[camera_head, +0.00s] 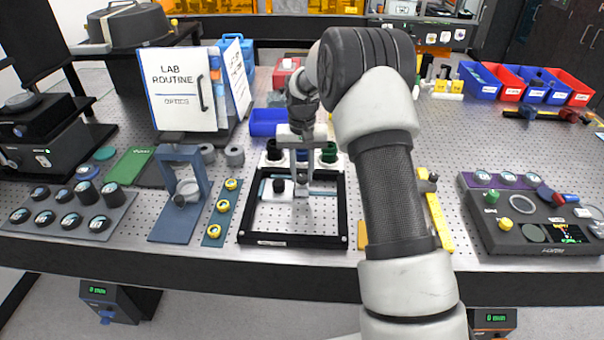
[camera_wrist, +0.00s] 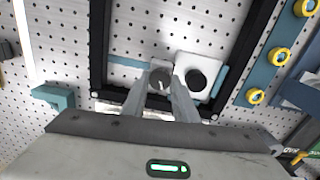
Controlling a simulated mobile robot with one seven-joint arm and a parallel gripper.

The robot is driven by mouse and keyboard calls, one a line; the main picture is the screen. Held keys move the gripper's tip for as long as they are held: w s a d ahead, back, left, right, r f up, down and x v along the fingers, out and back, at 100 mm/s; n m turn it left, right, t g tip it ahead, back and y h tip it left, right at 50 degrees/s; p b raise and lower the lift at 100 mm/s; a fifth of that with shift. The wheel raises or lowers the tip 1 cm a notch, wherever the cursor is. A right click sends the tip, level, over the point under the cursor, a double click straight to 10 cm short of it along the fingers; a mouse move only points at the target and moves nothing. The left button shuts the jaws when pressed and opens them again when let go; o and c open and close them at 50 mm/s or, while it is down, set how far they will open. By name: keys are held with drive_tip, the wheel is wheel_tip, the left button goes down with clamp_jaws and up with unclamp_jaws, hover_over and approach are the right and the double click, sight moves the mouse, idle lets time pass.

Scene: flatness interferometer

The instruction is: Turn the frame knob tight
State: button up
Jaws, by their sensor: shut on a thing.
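A black rectangular frame (camera_head: 292,240) lies on the perforated table, with a thin blue bar across its inside. A small grey knob (camera_wrist: 160,76) with a line mark on its top sits at this bar. My gripper (camera_head: 301,178) points down over the frame, its two fingers on either side of the grey knob. In the wrist view my gripper (camera_wrist: 161,92) is shut on the knob; the fingers partly hide its sides. Beside it, a white block (camera_wrist: 204,62) with a black round knob (camera_wrist: 196,80) stands on the same bar, close to one finger.
A blue strip with yellow rings (camera_head: 220,212) and a blue stand (camera_head: 184,200) lie left of the frame. White-based cylinders (camera_head: 274,152) stand just behind it. A yellow bar (camera_head: 438,222) lies to the right, partly behind my arm. A grey console (camera_head: 530,232) stands farther right.

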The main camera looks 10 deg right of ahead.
sight(302, 177)
drive_tip(key=m, duration=0.4)
drive_tip(key=shift+m, duration=0.3)
idle(0.3)
drive_tip(key=o, duration=1.1)
drive_tip(key=shift+c, duration=0.2)
wheel_tip(302, 177, up, 18)
drive_tip(key=shift+f, duration=0.25)
